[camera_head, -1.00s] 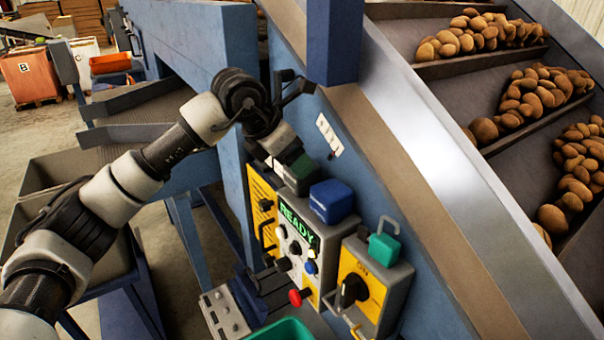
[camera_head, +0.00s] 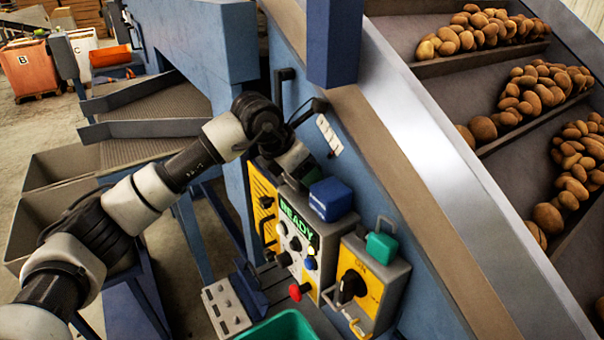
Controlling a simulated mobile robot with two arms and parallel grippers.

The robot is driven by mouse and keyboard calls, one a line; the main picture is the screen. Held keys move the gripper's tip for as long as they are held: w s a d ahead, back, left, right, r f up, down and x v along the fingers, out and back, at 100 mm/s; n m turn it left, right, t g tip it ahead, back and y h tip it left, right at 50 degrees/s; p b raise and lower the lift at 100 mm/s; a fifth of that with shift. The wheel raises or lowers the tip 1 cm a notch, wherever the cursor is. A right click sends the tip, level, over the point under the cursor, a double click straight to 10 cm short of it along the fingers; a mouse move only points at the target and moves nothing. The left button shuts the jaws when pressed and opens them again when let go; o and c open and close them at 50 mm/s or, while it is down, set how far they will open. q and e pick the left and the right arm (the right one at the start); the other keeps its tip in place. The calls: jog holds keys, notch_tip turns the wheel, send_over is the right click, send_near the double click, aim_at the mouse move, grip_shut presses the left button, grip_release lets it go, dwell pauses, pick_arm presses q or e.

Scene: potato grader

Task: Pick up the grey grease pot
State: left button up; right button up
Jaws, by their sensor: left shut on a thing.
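My left arm comes in from the left and its wrist bends down over the top of the control panel. My left gripper (camera_head: 291,154) is shut on a dark grey-green block, which I take to be the grey grease pot (camera_head: 298,163). It is at the panel's upper edge, left of a blue pot (camera_head: 331,198). The fingertips and part of the held pot are hard to make out against the dark wrist. My right gripper is not in view.
The control panel (camera_head: 318,252) carries a READY display, buttons and a red knob. A teal pot (camera_head: 382,247) stands on the switch box (camera_head: 374,291) to its right. A green bin (camera_head: 280,328) is below.

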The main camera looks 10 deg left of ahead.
pick_arm(q)
jog(key=shift+s+a+r+b, duration=0.2)
jog(key=shift+r+b, duration=0.2)
jog(key=shift+b, duration=0.25)
notch_tip(320, 180, up, 6)
jog(key=shift+w+r+b, duration=0.1)
jog(key=shift+b, duration=0.65)
jog(key=s+a+b, duration=0.5)
jog(key=s+a, duration=0.8)
jog(key=s, duration=0.1)
jog(key=shift+a+b, duration=0.3)
jog(key=shift+a, duration=0.1)
